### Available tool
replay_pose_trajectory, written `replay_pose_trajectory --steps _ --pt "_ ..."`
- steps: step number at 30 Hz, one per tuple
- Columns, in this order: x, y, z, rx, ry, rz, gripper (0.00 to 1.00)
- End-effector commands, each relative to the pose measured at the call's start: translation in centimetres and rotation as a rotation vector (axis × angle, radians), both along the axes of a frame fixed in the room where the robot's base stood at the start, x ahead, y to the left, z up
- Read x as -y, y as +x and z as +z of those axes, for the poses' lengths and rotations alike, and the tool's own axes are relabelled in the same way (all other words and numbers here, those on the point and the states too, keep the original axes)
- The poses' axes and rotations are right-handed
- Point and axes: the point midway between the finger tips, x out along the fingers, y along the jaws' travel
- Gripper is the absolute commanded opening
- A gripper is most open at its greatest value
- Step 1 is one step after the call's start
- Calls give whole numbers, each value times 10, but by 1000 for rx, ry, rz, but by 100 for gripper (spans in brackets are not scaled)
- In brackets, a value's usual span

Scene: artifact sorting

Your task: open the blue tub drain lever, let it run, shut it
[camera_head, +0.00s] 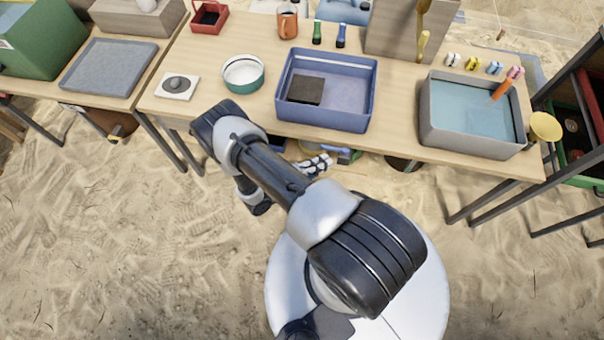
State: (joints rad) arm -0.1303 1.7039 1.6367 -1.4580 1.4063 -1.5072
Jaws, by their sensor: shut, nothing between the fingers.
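The blue tub (318,118) stands on the wooden table near its front edge, in the middle of the view. A dark square piece (306,90) lies inside it at the left. Below the table edge, under the tub, a small blue part (337,149) shows beside a greenish one. It may be the drain lever, but its position is unclear. My gripper (322,162) is below the table edge, just left of and below this part. It is shut and looks empty. I cannot tell whether it touches the blue part. My arm hides some of the area left of it.
A grey tub (440,136) with bluish content stands to the right, a yellow funnel-like piece (545,127) by its corner. A white and teal bowl (243,74) and a white plate with a grey disc (177,86) stand left. Table legs frame the sandy floor.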

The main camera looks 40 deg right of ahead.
Motion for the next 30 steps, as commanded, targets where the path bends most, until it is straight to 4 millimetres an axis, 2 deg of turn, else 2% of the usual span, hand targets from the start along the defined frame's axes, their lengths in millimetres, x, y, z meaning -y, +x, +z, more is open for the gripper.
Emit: replay_pose_trajectory --steps 1,9,13,18,26,30 --pt "-6 -7 4 -5 -1 2 0" --pt "-69 -1 12 -2 0 1 0" --pt "-89 -1 14 -4 0 -1 0" --pt "-101 -1 16 -6 -2 -5 0" --pt "-103 -1 16 -6 -1 -7 0" --pt "-107 8 29 55 18 -42 0"
